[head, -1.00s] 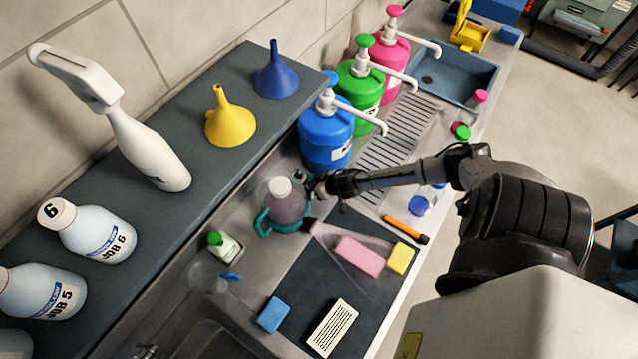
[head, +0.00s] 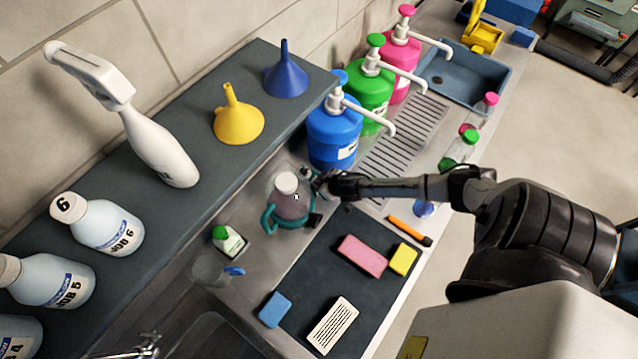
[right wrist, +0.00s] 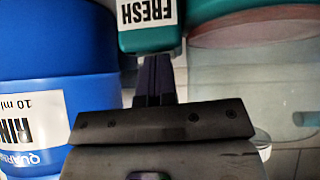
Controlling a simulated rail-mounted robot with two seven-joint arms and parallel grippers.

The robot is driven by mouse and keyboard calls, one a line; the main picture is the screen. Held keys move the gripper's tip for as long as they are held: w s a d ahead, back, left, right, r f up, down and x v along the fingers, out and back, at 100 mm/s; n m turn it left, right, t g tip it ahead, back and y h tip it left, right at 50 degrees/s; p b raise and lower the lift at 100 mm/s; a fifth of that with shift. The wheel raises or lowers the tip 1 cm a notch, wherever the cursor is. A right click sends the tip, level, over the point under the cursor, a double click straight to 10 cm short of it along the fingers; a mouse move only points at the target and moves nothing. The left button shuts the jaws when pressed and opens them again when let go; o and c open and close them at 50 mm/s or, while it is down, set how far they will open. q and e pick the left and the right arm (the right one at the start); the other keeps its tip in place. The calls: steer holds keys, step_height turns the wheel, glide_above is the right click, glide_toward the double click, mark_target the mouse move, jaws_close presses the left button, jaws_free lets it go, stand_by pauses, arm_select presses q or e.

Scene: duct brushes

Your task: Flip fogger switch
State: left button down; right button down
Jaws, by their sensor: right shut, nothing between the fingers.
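The fogger (head: 290,203) stands on the steel counter in the head view. It has a clear tank with a white cap, teal parts low around it and a dark nozzle at its right. My right gripper (head: 321,183) is at its upper right side, shut and empty, partly hidden. In the right wrist view, the shut fingers (right wrist: 158,80) point at a teal block (right wrist: 150,38) labelled "FRESH", close to or touching it. The clear tank (right wrist: 240,80) is at the right there. I cannot make out the switch itself. My left gripper is not in view.
A blue pump jug (head: 333,135) stands just behind the gripper and fills the left of the wrist view (right wrist: 60,90). Green (head: 370,95) and pink jugs (head: 402,65) follow. A dark mat (head: 312,258) with sponges lies in front.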

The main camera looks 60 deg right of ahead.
steer(key=shift+s+d+f, duration=0.25)
steer(key=shift+s+d, duration=0.05)
steer(key=shift+w+r, duration=0.15)
steer(key=w+r+p+v, duration=0.1)
steer(key=p+v, duration=0.3)
steer(key=v, duration=0.9)
steer(key=shift+w+a+r, duration=0.25)
steer(key=shift+w+a, duration=0.15)
steer(key=shift+w, duration=0.05)
